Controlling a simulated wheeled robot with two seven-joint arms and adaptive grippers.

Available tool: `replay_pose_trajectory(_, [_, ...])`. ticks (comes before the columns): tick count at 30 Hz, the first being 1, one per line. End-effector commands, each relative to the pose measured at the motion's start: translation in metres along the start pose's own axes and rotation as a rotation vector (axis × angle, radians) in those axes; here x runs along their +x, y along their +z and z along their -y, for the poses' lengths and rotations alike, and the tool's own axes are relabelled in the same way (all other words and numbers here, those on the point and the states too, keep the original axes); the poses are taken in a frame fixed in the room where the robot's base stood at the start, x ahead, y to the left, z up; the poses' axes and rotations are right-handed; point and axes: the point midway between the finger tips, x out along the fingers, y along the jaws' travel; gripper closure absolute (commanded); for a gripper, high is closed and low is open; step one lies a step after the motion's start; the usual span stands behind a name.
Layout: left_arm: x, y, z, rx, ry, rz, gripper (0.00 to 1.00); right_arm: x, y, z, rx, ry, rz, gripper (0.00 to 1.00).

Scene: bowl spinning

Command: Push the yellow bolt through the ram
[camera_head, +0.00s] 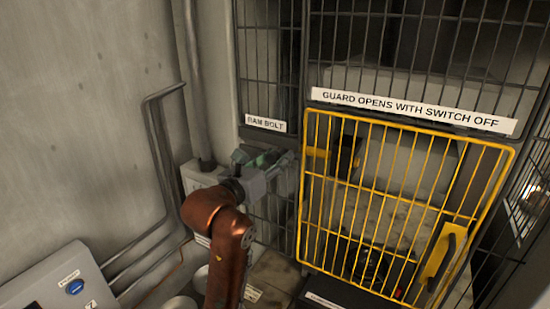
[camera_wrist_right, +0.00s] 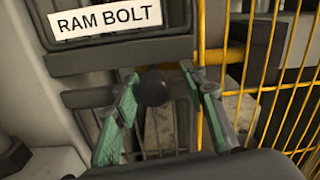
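My right gripper (camera_head: 262,160) is at the cage front, just below the RAM BOLT label (camera_head: 265,123). In the right wrist view its two green-padded fingers (camera_wrist_right: 157,108) are apart, with a dark round knob (camera_wrist_right: 153,88) between them. I see gaps between the knob and both fingers. A short yellow horizontal bar (camera_head: 318,153), which looks like the bolt, shows right of the gripper at the yellow guard's left edge. It also shows in the right wrist view (camera_wrist_right: 236,54). Whether the knob joins this bar is hidden. The ram cannot be made out clearly. My left gripper is out of view.
Grey pipes (camera_head: 158,150) and a grey box (camera_head: 200,178) are at left. A control panel (camera_head: 50,285) with a blue button is lower left.

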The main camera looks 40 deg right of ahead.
Motion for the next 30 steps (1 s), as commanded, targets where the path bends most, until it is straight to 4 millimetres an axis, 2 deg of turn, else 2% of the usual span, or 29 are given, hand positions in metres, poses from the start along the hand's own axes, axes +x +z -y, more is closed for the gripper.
replay_pose_trajectory(3, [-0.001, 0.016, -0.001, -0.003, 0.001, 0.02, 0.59, 0.0, 0.001, -0.001, 0.0, 0.002, 0.001, 0.58])
replay_pose_trajectory(5, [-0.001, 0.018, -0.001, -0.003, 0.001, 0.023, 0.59, 0.0, 0.001, -0.001, 0.0, 0.002, 0.002, 0.58])
replay_pose_trajectory(6, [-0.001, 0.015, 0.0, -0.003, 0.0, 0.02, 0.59, -0.001, 0.001, -0.001, -0.001, 0.002, 0.002, 0.58])
replay_pose_trajectory(9, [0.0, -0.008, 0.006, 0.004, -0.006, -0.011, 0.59, -0.002, 0.001, -0.001, -0.001, 0.003, 0.002, 0.58])
replay_pose_trajectory(11, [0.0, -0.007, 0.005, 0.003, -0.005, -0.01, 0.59, -0.006, 0.001, -0.001, -0.001, 0.003, 0.002, 0.58])
replay_pose_trajectory(14, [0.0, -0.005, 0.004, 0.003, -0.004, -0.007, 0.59, -0.019, 0.001, -0.002, -0.001, 0.006, 0.002, 0.58])
replay_pose_trajectory(24, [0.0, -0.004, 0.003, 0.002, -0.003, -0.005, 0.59, -0.088, 0.0, -0.002, -0.002, 0.005, 0.0, 0.58])
replay_pose_trajectory(30, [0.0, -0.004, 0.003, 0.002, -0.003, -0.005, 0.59, -0.113, 0.0, -0.001, -0.002, 0.002, 0.001, 0.58])
